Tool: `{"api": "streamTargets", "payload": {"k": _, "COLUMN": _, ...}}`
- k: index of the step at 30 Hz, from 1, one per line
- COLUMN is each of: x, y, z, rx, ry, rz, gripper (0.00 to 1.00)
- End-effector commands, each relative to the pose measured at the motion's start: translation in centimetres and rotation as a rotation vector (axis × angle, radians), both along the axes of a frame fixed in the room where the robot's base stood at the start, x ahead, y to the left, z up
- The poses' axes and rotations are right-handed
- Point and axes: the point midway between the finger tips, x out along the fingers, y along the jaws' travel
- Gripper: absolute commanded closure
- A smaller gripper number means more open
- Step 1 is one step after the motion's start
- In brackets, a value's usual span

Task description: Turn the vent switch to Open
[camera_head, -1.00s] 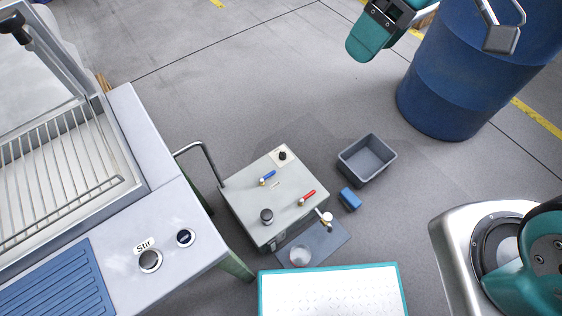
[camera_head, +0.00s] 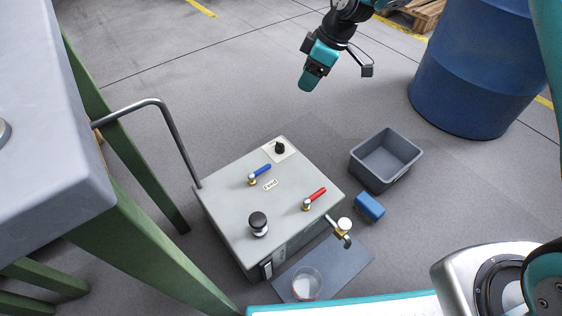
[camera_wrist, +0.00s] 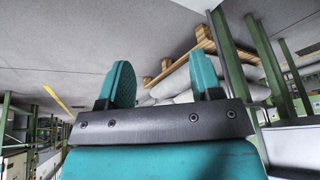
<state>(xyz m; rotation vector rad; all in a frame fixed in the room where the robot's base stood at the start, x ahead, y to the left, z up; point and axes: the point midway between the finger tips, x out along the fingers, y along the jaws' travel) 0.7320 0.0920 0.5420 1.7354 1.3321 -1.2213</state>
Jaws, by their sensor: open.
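A grey box-shaped unit (camera_head: 225,195) stands on the floor in the middle of the head view. On its top far corner is a small black rotary switch (camera_head: 280,148) on a pale plate; the plate's lettering is too small to read, so I cannot tell its setting or whether it is the vent switch. The top also carries a blue-handled valve (camera_head: 260,174), a red-handled valve (camera_head: 314,198) and a black knob (camera_head: 258,223). My gripper (camera_head: 308,78) is beyond and above the unit, apart from it. In the wrist view its teal fingers (camera_wrist: 162,75) are spread and empty.
A grey bin (camera_head: 385,160) and a blue block (camera_head: 369,207) lie right of the unit. A glass beaker (camera_head: 306,283) stands on a dark mat (camera_head: 335,265) below the spout. A blue barrel (camera_head: 470,85) stands at upper right, and a green-legged table (camera_head: 60,150) at left.

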Motion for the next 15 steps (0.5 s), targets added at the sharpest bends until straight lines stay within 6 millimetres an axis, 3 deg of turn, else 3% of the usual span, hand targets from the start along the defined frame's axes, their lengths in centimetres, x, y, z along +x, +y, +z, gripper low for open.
{"api": "streamTargets", "payload": {"k": 1, "x": 0.8, "y": 0.0, "z": -4.5, "rx": -0.002, "ry": -0.007, "rz": 0.018, "gripper": 0.41}}
{"api": "streamTargets", "payload": {"k": 6, "x": 2.8, "y": -0.1, "z": -10.9, "rx": -0.005, "ry": -0.037, "rz": 0.073, "gripper": 0.41}}
{"api": "streamTargets", "payload": {"k": 9, "x": 3.5, "y": -0.1, "z": -12.9, "rx": -0.006, "ry": -0.049, "rz": 0.093, "gripper": 0.41}}
{"api": "streamTargets", "payload": {"k": 15, "x": 3.9, "y": 0.1, "z": -14.7, "rx": -0.007, "ry": -0.057, "rz": 0.108, "gripper": 0.41}}
